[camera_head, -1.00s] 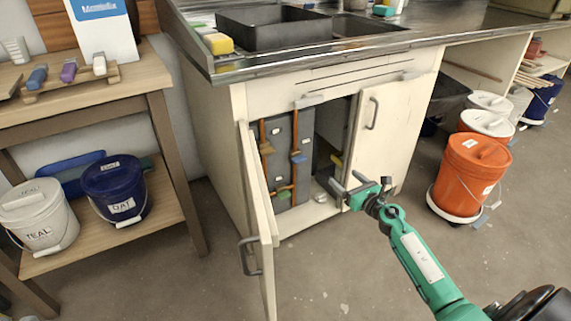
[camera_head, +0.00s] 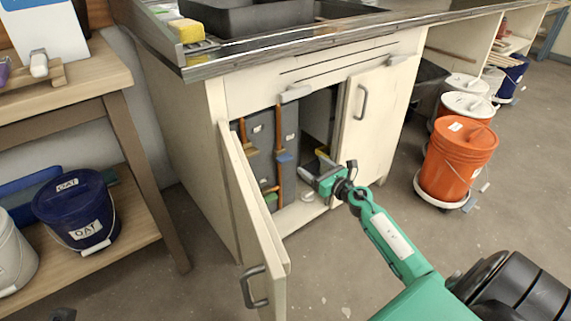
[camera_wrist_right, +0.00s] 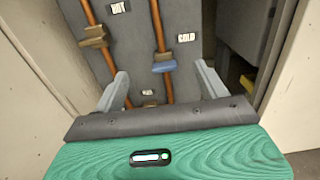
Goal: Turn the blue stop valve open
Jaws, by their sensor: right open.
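The blue stop valve (camera_head: 284,158) is on a vertical copper pipe inside the open sink cabinet. In the right wrist view, the blue valve (camera_wrist_right: 164,67) shows beside a "COLD" label, with its handle lying across the pipe. My right gripper (camera_head: 312,166) is at the cabinet opening, to the right of the valve in the head view. Its fingers are open and empty. In the wrist view the valve appears between and beyond the fingertips, apart from them.
A brown valve (camera_wrist_right: 94,38) sits on the "HOT" pipe at left. A green-handled valve (camera_head: 271,199) is lower down. The left cabinet door (camera_head: 252,215) stands open; the right door (camera_head: 372,120) flanks the opening. An orange bucket (camera_head: 457,160) stands right.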

